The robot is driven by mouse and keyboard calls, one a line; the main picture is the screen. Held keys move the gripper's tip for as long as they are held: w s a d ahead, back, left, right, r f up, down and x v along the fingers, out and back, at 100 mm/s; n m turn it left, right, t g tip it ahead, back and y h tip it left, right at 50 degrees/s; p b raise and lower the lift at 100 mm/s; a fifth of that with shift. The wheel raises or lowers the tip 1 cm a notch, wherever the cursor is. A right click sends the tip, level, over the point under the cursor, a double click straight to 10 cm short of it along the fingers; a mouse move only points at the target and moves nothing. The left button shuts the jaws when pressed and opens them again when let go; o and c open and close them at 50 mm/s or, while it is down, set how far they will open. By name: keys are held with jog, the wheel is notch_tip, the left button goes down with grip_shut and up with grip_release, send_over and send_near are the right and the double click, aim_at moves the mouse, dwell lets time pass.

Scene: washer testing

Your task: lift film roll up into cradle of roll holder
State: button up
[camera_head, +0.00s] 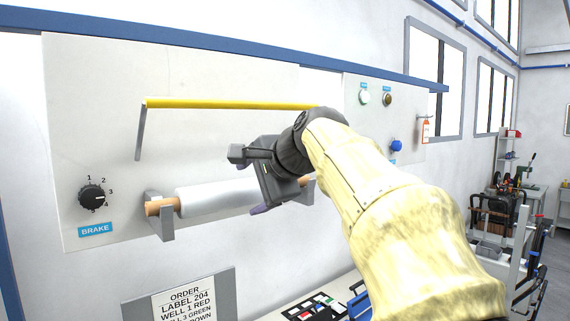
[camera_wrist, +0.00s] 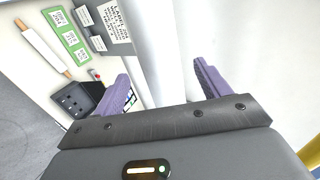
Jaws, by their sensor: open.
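The white film roll (camera_head: 212,197) has a tan core and lies level along the wall panel. Its left core end appears to rest in the grey left bracket of the roll holder (camera_head: 166,220). The right core end shows by the right bracket (camera_head: 307,192), partly hidden by my gripper. My gripper (camera_head: 248,180) is open at the right part of the roll. In the wrist view, the purple fingers of my gripper (camera_wrist: 161,72) are spread on either side of the white roll (camera_wrist: 165,48). I cannot tell whether they touch it.
A yellow bar (camera_head: 230,104) runs above the roll. A BRAKE knob (camera_head: 92,197) is on the panel's left. An order sign (camera_head: 184,302) stands below. In the wrist view, a thin white roll with tan ends (camera_wrist: 45,48) lies lower, near a black box (camera_wrist: 76,99).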

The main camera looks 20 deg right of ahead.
jog(key=b+v, duration=0.1)
jog(key=v, duration=1.4)
jog(key=shift+b, duration=0.3)
jog(key=shift+s+a, duration=0.1)
jog(key=w+f+n+g+h, duration=0.15)
jog(key=w+f, duration=0.25)
jog(key=f, duration=1.1)
jog(key=w+f+n+g+h, duration=0.1)
jog(key=w+f+n+g, duration=0.25)
jog(key=f, duration=1.05)
jog(key=s+a+f+n+g, duration=0.1)
jog(key=s+f+n, duration=0.2)
jog(key=f, duration=0.6)
jog(key=s+a+f+n+g+h, duration=0.1)
jog(key=s+a+f+n, duration=0.1)
jog(key=s+f, duration=0.4)
jog(key=s+a+f+n+g, duration=0.1)
jog(key=s+f+n, duration=0.3)
jog(key=f, duration=0.7)
jog(key=shift+s+a+f+g, duration=0.3)
jog(key=shift+s+f+g, duration=0.1)
jog(key=shift+s, duration=0.1)
